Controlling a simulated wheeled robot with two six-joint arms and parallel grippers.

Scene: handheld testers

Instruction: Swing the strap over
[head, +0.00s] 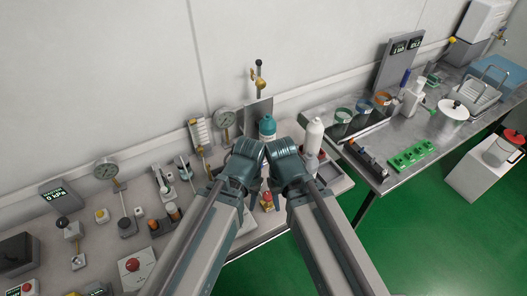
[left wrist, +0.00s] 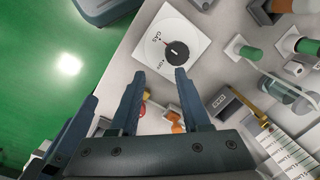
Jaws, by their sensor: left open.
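I cannot make out a strap in either view. A teal bottle (head: 267,127) and a white bottle (head: 314,134) stand upright by a grey upright plate (head: 257,112) at the bench's back. My left gripper (head: 250,150) is in front of the teal bottle in the head view, its fingers hidden there.
A white plate with a black dial marked GAS (left wrist: 177,52) lies beyond my left fingers. A small brass-and-red fitting (head: 267,201) sits between my arms. A metal table (head: 400,170) with a green block (head: 411,155) stands right.

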